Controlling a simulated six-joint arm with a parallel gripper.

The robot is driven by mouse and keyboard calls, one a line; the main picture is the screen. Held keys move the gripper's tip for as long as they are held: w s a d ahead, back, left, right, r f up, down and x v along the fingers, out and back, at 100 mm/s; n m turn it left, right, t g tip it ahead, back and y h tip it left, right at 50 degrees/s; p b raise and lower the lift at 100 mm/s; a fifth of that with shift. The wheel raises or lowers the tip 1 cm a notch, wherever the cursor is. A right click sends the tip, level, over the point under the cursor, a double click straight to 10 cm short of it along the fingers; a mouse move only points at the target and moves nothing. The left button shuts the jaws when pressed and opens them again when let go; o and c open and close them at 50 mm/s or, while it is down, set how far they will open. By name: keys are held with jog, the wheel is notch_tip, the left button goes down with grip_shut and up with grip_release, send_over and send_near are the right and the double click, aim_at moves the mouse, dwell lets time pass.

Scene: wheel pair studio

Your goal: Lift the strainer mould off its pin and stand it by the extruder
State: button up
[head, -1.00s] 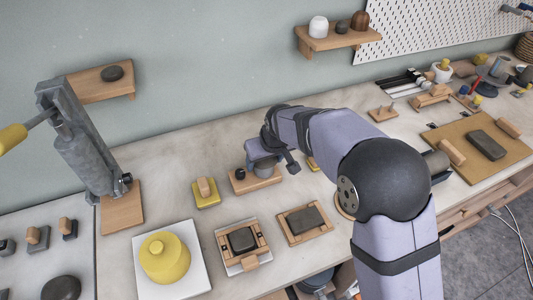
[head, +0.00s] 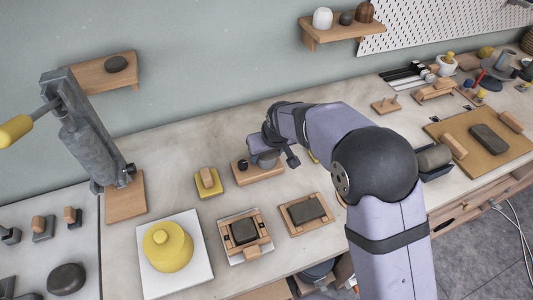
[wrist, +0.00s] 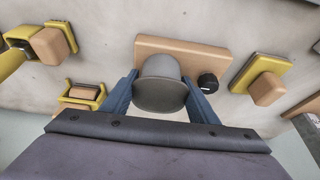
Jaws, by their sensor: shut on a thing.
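The strainer mould (wrist: 158,92) is a grey cup-like piece with a wide rim, seen between my gripper's blue fingers in the wrist view. My gripper (head: 268,156) is shut on it, over the wooden pin block (head: 262,175). The block also shows in the wrist view (wrist: 205,53), behind the mould. The pin is hidden, and I cannot tell whether the mould still rests on the block. A small black piece (wrist: 208,82) sits on the block beside the mould. The extruder (head: 88,140), grey metal with a yellow handle, stands upright on a wooden base at the left.
A yellow block with a wooden grip (head: 208,182) stands between the extruder and the pin block. In front are a yellow round form on a white slab (head: 205,277) and two wooden frames with dark blocks (head: 245,232) (head: 307,209). Bare worktop (head: 165,170) lies right of the extruder base.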

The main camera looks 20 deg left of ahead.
jog(key=shift+r+p, duration=1.25)
jog(key=shift+r, duration=0.45)
jog(key=shift+r+p, duration=0.85)
jog(key=shift+r, duration=0.3)
